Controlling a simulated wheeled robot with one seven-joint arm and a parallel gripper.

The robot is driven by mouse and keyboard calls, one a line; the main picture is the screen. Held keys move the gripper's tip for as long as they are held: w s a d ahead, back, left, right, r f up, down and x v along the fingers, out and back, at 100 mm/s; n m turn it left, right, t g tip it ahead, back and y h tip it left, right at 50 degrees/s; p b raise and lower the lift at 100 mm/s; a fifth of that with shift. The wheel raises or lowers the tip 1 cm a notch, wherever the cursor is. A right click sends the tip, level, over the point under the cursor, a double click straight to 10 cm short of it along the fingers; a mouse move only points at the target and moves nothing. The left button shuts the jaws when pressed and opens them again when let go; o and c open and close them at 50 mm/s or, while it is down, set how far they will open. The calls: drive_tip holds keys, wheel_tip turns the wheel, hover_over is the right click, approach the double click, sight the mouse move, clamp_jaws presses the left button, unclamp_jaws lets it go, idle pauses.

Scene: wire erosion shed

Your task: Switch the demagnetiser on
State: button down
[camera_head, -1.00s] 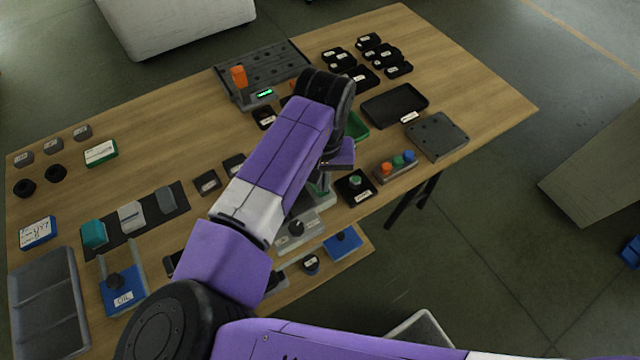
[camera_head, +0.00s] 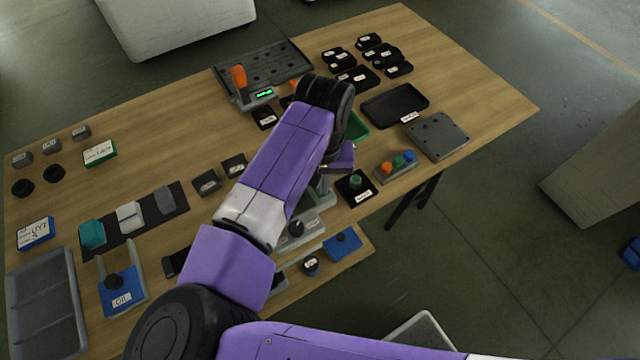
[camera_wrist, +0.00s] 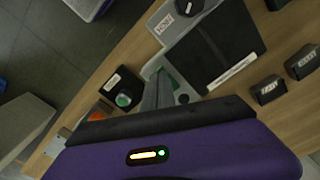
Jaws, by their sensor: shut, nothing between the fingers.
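I cannot read a label that names the demagnetiser. A grey device with a black knob (camera_head: 296,228) stands at the near edge of the table, partly hidden by my arm. In the wrist view, a labelled grey unit with a black knob (camera_wrist: 166,22) borders a large black plate (camera_wrist: 215,48). My gripper (camera_wrist: 158,82) is shut and empty, its fingers over a grey and green part beside that plate; I cannot tell whether they touch it. My gripper (camera_head: 324,184) also shows in the head view, mostly hidden by my wrist. A black box with a green button (camera_head: 355,187) stands to its right.
A grey box with orange, green and blue buttons (camera_head: 395,166) is further right. A black tray (camera_head: 393,104) and a grey plate (camera_head: 437,135) lie at the right. Bare wood shows at the left.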

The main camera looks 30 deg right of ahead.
wheel_tip(320, 180, up, 7)
drive_tip(key=p, duration=0.6)
drive_tip(key=shift+p, duration=0.4)
